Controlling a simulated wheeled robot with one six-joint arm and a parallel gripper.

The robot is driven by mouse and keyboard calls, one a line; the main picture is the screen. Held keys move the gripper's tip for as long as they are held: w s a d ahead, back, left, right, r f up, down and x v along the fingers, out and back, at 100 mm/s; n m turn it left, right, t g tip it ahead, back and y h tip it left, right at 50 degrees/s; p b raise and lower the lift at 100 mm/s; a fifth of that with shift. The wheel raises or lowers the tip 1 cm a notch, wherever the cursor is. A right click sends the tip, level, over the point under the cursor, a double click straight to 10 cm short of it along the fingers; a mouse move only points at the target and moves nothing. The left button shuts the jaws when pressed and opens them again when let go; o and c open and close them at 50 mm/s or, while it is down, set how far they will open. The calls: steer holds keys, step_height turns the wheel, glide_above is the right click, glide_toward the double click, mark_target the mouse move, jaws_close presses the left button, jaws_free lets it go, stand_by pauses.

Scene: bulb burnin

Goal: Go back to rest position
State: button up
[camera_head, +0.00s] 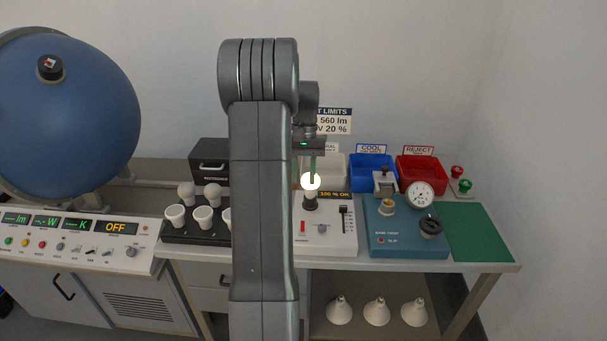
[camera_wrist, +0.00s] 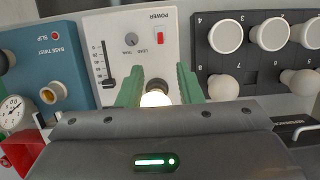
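A lit bulb (camera_head: 311,181) stands upright in the dark socket (camera_head: 310,202) of the white power panel (camera_head: 327,236). It also shows glowing in the wrist view (camera_wrist: 155,98). My gripper (camera_wrist: 158,76) is above the panel, with its green fingers spread on either side of the bulb. A gap shows between the bulb and the fingers in the wrist view, so it looks open and holds nothing. In the head view my gripper (camera_head: 310,167) points down at the bulb, and my arm hides part of the bench.
A black rack (camera_head: 190,234) with several bulbs stands left of the panel. The blue base twist tester (camera_head: 405,240) and its round gauge (camera_head: 420,194) are to the right. Blue (camera_head: 373,172) and red (camera_head: 422,175) bins stand behind. A large blue sphere (camera_head: 65,120) is far left.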

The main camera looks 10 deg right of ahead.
mark_target(302, 231)
steer(key=p+x, duration=0.1)
steer(key=x, duration=1.3)
steer(key=shift+s+r, duration=0.1)
steer(key=shift+s, duration=0.05)
steer(key=shift+r, duration=0.15)
